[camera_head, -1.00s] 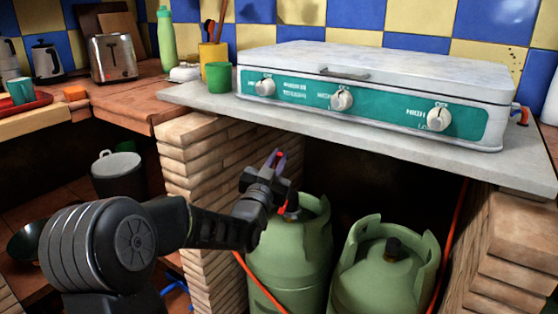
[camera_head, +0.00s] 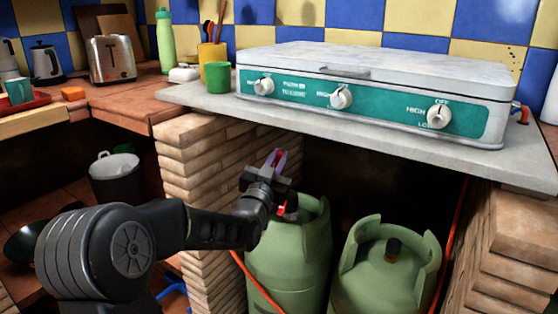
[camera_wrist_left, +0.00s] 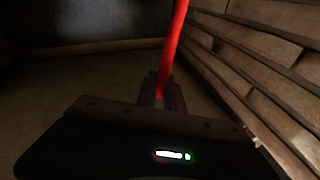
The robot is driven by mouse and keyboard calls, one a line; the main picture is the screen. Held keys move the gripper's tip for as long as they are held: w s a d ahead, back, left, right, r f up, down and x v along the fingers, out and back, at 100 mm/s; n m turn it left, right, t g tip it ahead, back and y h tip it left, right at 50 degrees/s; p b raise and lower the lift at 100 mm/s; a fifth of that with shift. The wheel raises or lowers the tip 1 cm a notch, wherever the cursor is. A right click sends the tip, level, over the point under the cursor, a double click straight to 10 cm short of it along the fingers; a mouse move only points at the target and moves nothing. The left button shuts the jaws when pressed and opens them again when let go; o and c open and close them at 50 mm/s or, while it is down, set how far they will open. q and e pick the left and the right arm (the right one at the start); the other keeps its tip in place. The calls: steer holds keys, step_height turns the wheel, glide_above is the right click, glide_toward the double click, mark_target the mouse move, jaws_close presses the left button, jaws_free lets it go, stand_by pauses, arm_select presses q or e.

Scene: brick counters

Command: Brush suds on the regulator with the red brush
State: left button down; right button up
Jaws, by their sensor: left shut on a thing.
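My left gripper (camera_head: 276,167) is in front of the brick pillar, beside the top of the left green gas cylinder (camera_head: 290,250). In the left wrist view a red rod, the red brush (camera_wrist_left: 174,50), stands up from between the closed fingers (camera_wrist_left: 163,97). Its bristles and any suds cannot be made out. A dark regulator (camera_head: 291,203) sits on the left cylinder's valve, inside the collar, partly hidden by the gripper. A small red part shows next to it; I cannot tell whether it belongs to the brush or the regulator. My right gripper is out of view.
A second green cylinder (camera_head: 388,275) stands to the right, under the counter slab (camera_head: 350,135). A stove (camera_head: 370,90) sits on the slab. The brick pillar (camera_head: 195,175) is close on the left. An orange hose (camera_head: 255,280) runs down the left cylinder.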

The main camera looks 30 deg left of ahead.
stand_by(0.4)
arm_select(q)
steer(key=shift+r+p, duration=1.25)
steer(key=shift+r, duration=1.3)
steer(key=shift+s, duration=0.1)
